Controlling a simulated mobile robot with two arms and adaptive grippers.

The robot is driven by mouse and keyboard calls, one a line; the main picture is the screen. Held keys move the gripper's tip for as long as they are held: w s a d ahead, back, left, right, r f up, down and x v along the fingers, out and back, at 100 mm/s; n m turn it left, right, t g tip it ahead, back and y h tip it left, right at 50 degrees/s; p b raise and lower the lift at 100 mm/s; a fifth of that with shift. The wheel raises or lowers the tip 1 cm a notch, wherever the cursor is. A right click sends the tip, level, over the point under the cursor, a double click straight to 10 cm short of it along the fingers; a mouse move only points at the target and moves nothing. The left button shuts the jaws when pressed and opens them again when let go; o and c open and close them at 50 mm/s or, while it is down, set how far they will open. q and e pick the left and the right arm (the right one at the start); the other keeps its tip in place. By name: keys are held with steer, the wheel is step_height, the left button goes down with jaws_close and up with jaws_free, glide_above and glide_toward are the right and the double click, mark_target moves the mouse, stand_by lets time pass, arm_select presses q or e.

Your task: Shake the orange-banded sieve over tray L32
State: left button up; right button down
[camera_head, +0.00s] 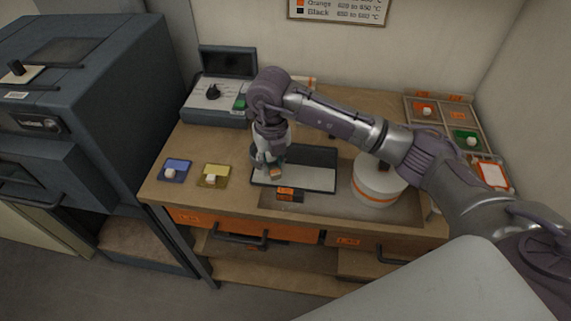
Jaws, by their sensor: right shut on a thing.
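My right gripper (270,168) reaches in from the right and points down over the left part of a flat tray (311,178) with a dark back and a pale front. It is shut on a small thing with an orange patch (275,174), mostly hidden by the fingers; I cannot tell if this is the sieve. An orange label (286,191) sits at the tray's front edge, too small to read. A white round vessel with an orange band (376,198) stands to the right of the tray, partly behind my arm. My left gripper is not in view.
A blue dish (183,175) and a yellow dish (222,183) lie at the bench's left front. A grey control box (205,112) stands behind. A compartment rack (413,101) is at the right back. Orange-fronted drawers (292,233) are below; a dark kiln-like cabinet (130,80) is left.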

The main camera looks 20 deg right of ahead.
steer(key=shift+w+a, duration=0.4)
steer(key=shift+a, duration=0.1)
steer(key=s+d, duration=0.3)
steer(key=d, duration=1.5)
steer(key=w+a, duration=0.3)
steer(key=a, duration=0.1)
steer(key=w+a+b, duration=0.1)
steer(key=w+a, duration=0.2)
steer(key=a, duration=0.2)
steer(key=w+a+b, duration=0.1)
steer(key=w+a, duration=0.2)
steer(key=a, duration=0.2)
steer(key=shift+w+a, duration=0.15)
steer(key=shift+a, duration=0.05)
steer(key=shift+s+d, duration=0.35)
steer(key=shift+d, duration=0.35)
steer(key=s+d, duration=0.8)
steer(key=d, duration=0.5)
